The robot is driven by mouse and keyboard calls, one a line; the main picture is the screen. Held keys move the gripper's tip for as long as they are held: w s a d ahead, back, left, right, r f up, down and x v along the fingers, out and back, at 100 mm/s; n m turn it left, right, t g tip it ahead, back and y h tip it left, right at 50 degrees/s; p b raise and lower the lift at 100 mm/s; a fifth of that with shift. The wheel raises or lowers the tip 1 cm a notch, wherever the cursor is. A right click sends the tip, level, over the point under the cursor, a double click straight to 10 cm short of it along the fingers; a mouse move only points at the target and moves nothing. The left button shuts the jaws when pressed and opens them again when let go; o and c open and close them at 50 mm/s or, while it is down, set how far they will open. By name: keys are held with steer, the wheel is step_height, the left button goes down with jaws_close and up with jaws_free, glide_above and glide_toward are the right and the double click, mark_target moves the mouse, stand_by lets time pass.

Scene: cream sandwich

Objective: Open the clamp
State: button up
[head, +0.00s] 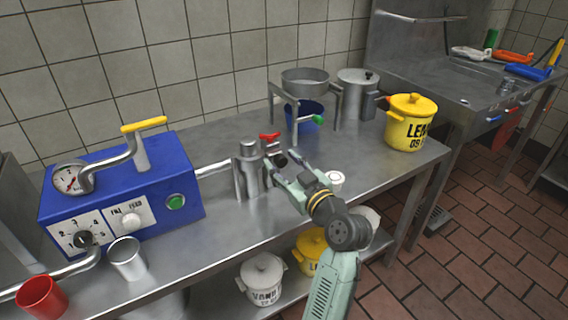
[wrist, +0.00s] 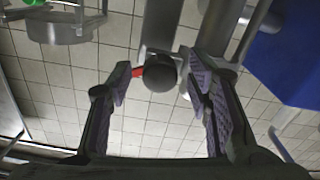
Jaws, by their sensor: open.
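A metal cylindrical fitting (head: 249,172) stands on the steel table, joined by a pipe to the blue machine. A black round knob (head: 281,160), apparently on the clamp's lever, sticks out at its right side. In the wrist view the black knob (wrist: 160,75) lies between the fingertips of my gripper (wrist: 156,82), seen end-on, hiding part of the lever behind it. My gripper (head: 284,171) is open beside the fitting, with one finger on each side of the knob. Whether either finger touches it I cannot tell. A red handle (head: 269,137) is at the fitting's top right.
The blue machine (head: 115,195) with gauge and dials stands at left. A metal stand (head: 336,108) holds a pan over a blue container. A steel pot (head: 357,90) and yellow lidded pot (head: 411,122) stand at right. A small white cup (head: 335,180) is near my gripper.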

steer(key=shift+c, duration=0.6)
jaws_close()
